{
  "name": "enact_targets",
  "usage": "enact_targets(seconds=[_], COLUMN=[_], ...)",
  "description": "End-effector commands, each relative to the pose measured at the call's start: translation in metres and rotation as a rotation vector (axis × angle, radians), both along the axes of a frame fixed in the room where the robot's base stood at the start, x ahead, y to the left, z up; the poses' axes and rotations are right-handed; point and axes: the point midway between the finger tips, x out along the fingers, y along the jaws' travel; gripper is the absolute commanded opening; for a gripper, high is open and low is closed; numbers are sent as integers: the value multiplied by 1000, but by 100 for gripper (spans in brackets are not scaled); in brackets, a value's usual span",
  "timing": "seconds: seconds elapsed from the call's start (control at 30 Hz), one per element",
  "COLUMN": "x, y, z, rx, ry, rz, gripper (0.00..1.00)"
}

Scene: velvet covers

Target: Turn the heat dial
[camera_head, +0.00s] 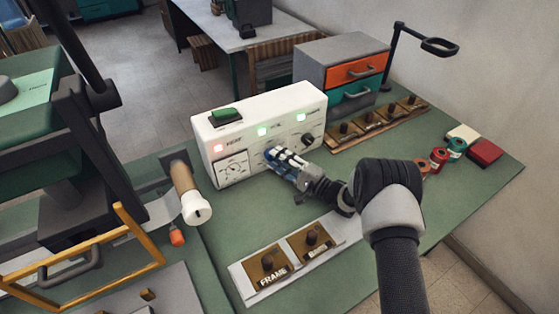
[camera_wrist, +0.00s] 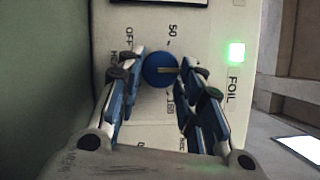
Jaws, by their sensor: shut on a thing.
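The heat dial is a round blue knob (camera_wrist: 157,70) on the front of the white control box (camera_head: 222,137). Printed marks around it read "OFF" and "50" in the wrist view. A pale pointer line on the knob points right in that view. My gripper (camera_head: 272,154) is at the box front, and its fingertips hide the knob in the head view. In the wrist view my gripper (camera_wrist: 155,75) has one finger on each side of the knob, shut on it.
A green rocker switch (camera_head: 225,116) tops the box, with a gauge (camera_head: 234,168) and a dark knob (camera_head: 307,139) on its front. A green light (camera_wrist: 236,52) is lit beside "FOIL". A roll (camera_head: 190,195) stands left; FRAME and BASE blocks (camera_head: 290,255) lie in front.

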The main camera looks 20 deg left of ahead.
Motion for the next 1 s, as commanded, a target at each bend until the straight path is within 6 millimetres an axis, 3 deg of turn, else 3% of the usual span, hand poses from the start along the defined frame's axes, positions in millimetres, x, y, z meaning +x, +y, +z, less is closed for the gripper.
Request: enact_targets(seconds=[0.17, 0.2, 0.5, 0.83, 1.0], x=[2, 2, 1, 0, 1], y=[0, 0, 0, 0, 0], z=[2, 2, 1, 2, 23], rx=[1, 1, 0, -1, 1], ry=[-3, -3, -3, -3, -4], rz=[-4, -4, -1, 0, -1], gripper=[10, 35, 54, 54, 54])
